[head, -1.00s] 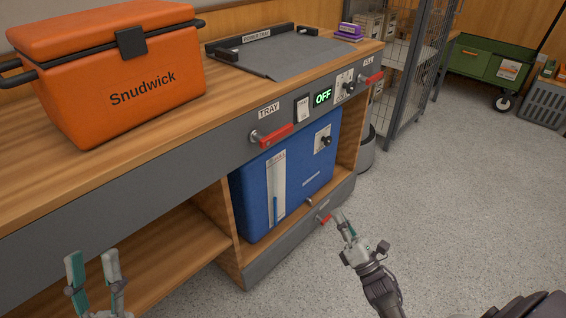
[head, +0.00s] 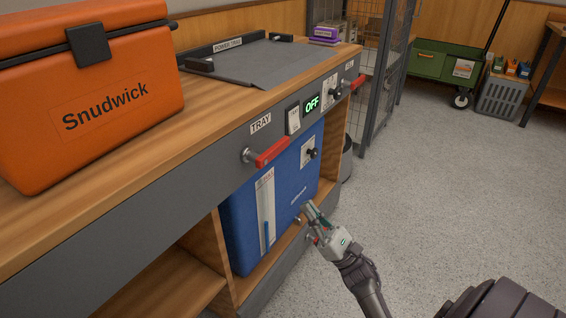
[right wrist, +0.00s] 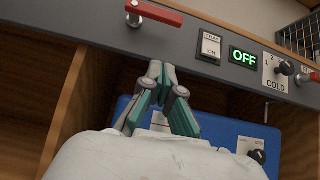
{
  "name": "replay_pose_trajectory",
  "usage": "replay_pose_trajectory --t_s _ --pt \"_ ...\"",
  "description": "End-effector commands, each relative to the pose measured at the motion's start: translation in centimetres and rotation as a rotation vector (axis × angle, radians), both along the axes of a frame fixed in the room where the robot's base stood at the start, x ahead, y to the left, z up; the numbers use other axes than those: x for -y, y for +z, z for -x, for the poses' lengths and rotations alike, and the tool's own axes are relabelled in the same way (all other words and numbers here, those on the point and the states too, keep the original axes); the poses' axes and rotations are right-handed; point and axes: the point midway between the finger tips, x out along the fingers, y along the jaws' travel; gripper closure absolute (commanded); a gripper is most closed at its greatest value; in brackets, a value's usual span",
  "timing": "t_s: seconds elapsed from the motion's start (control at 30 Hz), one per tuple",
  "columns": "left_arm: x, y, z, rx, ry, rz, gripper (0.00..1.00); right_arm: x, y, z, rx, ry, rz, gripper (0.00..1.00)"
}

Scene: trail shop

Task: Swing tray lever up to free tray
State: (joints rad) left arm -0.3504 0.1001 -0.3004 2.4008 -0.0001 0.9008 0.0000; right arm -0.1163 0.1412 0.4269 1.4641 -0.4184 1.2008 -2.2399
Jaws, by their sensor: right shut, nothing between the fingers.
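The tray lever (head: 272,152) is a red handle on a metal pivot under the "TRAY" label, on the grey counter front. It points right, nearly level, and shows at the top of the right wrist view (right wrist: 155,13). The grey power tray (head: 258,62) lies on the counter top. My right gripper (head: 308,206) is shut and empty, in front of the blue box and below the lever, apart from it. In the right wrist view its fingertips (right wrist: 161,68) are together below the lever. My left gripper is out of view.
An orange cooler (head: 90,105) stands on the counter at left. The blue box (head: 240,215) sits in the bay under the panel. A switch (head: 293,119), an "OFF" display (head: 312,104) and another red lever (head: 357,84) are further right.

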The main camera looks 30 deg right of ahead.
Motion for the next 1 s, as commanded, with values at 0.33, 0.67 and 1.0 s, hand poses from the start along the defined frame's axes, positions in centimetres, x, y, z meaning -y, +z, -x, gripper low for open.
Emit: replay_pose_trajectory --t_s 0.33,0.67,1.0 --pt "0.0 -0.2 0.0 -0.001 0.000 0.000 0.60 -1.3 3.5 -3.2 0.005 0.004 0.002 1.00" --pt "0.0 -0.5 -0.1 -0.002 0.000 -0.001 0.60 -2.8 8.6 -6.5 0.002 0.002 0.003 1.00" --pt "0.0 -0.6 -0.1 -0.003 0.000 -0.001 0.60 -2.7 11.0 -6.5 -0.001 0.001 -0.001 1.00"
